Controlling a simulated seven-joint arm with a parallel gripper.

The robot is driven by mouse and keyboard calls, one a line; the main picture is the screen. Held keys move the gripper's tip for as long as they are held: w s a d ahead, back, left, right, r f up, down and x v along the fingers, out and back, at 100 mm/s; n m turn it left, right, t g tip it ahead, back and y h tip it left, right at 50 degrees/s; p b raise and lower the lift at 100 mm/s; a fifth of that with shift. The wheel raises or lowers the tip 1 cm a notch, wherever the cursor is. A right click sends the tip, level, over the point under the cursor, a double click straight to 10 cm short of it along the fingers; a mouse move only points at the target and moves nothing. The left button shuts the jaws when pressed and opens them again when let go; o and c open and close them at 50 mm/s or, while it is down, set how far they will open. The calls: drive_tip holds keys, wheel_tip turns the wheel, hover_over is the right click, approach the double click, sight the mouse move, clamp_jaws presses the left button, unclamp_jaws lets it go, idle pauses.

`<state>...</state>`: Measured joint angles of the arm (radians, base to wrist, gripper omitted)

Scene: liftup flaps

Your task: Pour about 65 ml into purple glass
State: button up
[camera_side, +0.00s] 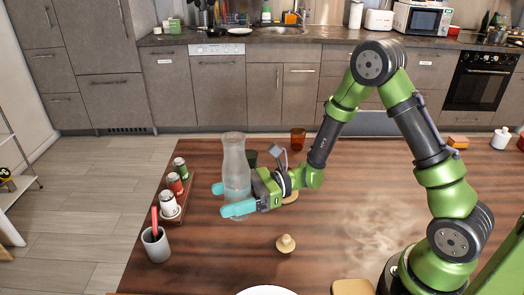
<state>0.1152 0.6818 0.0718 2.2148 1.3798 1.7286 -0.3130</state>
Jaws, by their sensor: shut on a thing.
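A clear glass carafe (235,155) stands upright near the left part of the wooden table. My gripper (231,198), with turquoise fingers, is shut around its lower body. I cannot tell whether its base touches the table, and the liquid level in it is unclear. No glass that looks purple can be made out. An amber-brown glass (298,138) stands at the table's back edge. A dark greenish glass (251,158) is partly hidden behind the carafe and my gripper.
A wooden tray (183,208) with several shakers lies left of the carafe. A grey cup (155,244) with a red item stands at the front left. A small beige stopper-like piece (285,243) lies in front. A white plate (267,290) shows at the bottom.

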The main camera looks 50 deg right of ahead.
drive_tip(key=s+d+f, duration=0.2)
drive_tip(key=d, duration=0.3)
drive_tip(key=s+d+f, duration=0.2)
drive_tip(key=d, duration=0.4)
drive_tip(key=s+d+f, duration=0.2)
drive_tip(key=d, duration=0.4)
drive_tip(key=shift+s+f, duration=0.15)
drive_tip(key=shift+s, duration=0.2)
drive_tip(key=shift+s+d+f, duration=0.2)
drive_tip(key=shift+s+d, duration=0.25)
drive_tip(key=shift+s, duration=0.05)
drive_tip(key=shift+s+m, duration=0.1)
drive_tip(key=shift+m, duration=0.2)
